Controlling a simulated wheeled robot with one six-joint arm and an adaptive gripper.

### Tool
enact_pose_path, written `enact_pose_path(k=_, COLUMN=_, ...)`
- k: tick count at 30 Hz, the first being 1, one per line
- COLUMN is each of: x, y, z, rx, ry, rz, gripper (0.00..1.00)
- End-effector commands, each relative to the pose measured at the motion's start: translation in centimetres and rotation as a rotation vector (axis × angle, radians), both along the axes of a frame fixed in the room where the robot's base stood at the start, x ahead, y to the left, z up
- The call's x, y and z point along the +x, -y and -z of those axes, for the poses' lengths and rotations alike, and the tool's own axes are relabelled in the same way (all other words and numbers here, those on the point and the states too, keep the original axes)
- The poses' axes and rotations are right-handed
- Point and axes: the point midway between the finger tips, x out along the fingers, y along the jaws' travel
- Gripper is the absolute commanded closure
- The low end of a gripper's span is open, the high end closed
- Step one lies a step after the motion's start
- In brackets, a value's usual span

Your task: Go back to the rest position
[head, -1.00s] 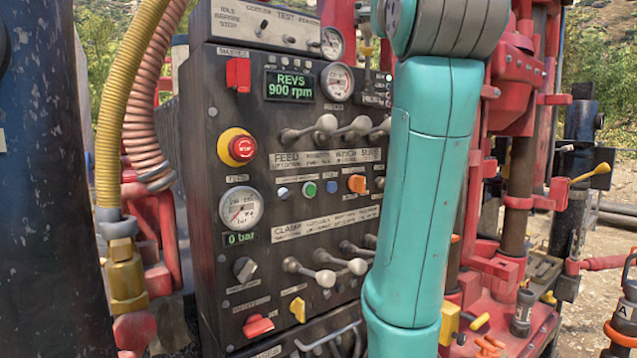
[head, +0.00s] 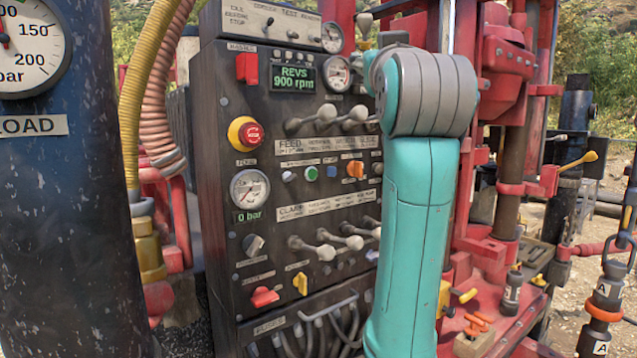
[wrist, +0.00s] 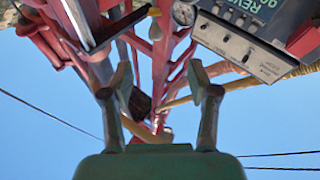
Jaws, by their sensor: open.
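My gripper (wrist: 160,84) shows in the wrist view with its two fingers spread apart and nothing between them. Sky and parts of the red rig mast (wrist: 160,60) lie beyond the fingers. The view looks inverted, with the control panel's top box (wrist: 240,48) at upper right. In the head view my teal arm stands upright in front of the right edge of the dark control panel (head: 222,150). My gripper is outside the head view.
The panel carries levers, a red stop button (head: 246,133), a display reading 900 rpm (head: 292,79) and a gauge (head: 249,188) at 0 bar. A dark column (head: 60,220) stands close at left. Red rig parts (head: 510,60) rise behind my arm. Cables cross the sky.

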Motion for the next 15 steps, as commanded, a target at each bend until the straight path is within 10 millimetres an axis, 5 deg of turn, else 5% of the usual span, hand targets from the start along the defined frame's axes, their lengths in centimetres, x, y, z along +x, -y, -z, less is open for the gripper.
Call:
enact_pose_path(k=5, x=2.1, y=0.0, z=5.8, rx=-0.013, ry=-0.031, rz=0.0, gripper=0.4)
enact_pose_path(k=15, x=4.8, y=0.3, z=21.6, rx=-0.038, ry=-0.099, rz=-0.01, gripper=0.4)
